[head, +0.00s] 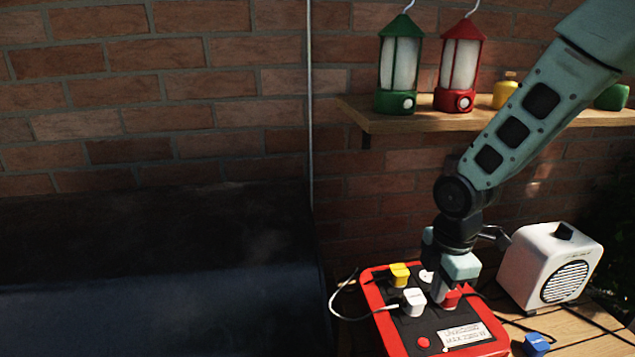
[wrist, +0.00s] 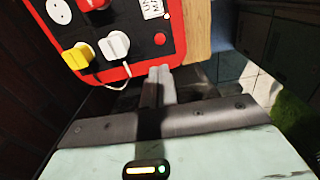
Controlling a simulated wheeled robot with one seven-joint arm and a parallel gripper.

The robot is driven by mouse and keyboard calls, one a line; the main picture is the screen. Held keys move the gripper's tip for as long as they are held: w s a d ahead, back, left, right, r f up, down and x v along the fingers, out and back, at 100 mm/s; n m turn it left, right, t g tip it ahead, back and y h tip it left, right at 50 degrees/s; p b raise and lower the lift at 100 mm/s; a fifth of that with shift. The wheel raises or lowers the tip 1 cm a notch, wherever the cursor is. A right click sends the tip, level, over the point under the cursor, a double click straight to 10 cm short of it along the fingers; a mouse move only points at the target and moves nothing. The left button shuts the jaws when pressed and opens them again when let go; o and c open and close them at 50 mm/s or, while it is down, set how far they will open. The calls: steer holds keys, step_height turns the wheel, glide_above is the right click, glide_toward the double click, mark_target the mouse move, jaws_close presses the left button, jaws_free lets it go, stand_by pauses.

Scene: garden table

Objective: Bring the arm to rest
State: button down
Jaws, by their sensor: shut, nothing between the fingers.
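My arm reaches down from the upper right in the head view. My gripper (head: 439,298) points down over the red power box (head: 376,307), close to a red plug (head: 453,298). In the wrist view its fingers (wrist: 160,72) are together with nothing between them, and the power box (wrist: 178,28) lies beyond the tips. A white plug (head: 413,301) and a yellow plug (head: 399,275) sit in the box to the left of the gripper. I cannot tell the exact gap between the fingertips and the box.
A white heater-like box (head: 530,262) stands right of the gripper, and a blue plug (head: 537,344) lies on the wooden table (head: 590,338). A shelf (head: 385,120) behind my arm holds a green lantern (head: 398,65) and a red lantern (head: 460,65). Cables cross the table.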

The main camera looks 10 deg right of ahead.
steer(key=s+a+r+m, duration=0.4)
steer(key=s+a+m, duration=0.1)
steer(key=s+a, duration=0.3)
steer(key=s+a+r+m, duration=0.5)
steer(key=s+a, duration=0.3)
steer(key=s, duration=0.2)
steer(key=shift+s+r+y, duration=0.25)
steer(key=shift+y, duration=0.05)
